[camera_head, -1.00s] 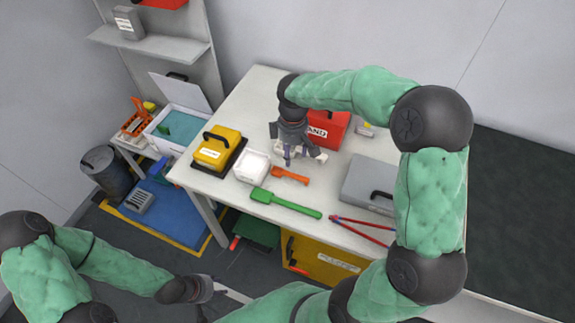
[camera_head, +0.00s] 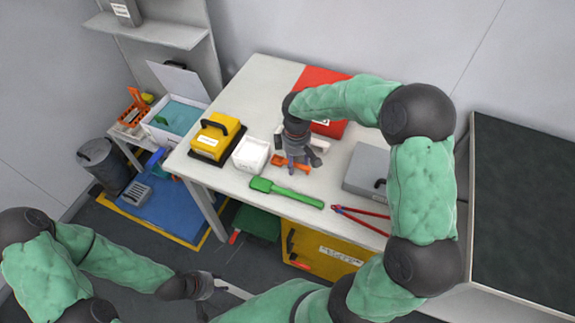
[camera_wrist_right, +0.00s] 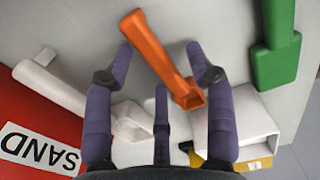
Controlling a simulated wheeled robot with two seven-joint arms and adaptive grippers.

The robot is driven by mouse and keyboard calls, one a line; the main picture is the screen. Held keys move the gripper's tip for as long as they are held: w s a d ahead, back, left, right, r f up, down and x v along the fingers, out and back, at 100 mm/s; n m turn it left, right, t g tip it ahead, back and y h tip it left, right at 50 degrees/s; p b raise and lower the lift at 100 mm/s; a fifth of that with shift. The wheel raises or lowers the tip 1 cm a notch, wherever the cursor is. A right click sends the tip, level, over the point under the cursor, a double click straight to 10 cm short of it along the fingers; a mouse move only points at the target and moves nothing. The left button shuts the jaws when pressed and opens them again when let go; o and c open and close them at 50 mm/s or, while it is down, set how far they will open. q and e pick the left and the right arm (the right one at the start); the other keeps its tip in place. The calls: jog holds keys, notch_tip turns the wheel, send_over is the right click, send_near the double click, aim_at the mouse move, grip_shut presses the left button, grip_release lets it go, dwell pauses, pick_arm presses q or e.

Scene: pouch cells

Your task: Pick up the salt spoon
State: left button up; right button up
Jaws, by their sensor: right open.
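No label shows which scoop is the salt spoon. An orange scoop (camera_wrist_right: 155,45) lies on the table; it also shows in the head view (camera_head: 278,161), partly hidden by my right gripper (camera_head: 301,164). In the right wrist view my right gripper (camera_wrist_right: 160,62) is open, with its fingers spread on either side of the orange scoop and nothing held. A green scoop (camera_head: 287,193) lies nearer the front edge. A white scoop (camera_wrist_right: 55,85) lies by the red SAND box. My left gripper (camera_head: 205,286) is low, away from the table; its jaws are unclear.
An open white box (camera_head: 251,154) and a yellow case (camera_head: 215,137) stand left of the scoops. The red SAND box (camera_head: 325,85) is behind. A grey case (camera_head: 366,168) and red-handled tool (camera_head: 360,214) lie right. Bare tabletop (camera_head: 262,90) shows at the back left.

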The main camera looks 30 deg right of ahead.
jog(key=shift+c, duration=0.3)
jog(key=c, duration=1)
jog(key=shift+r, duration=0.15)
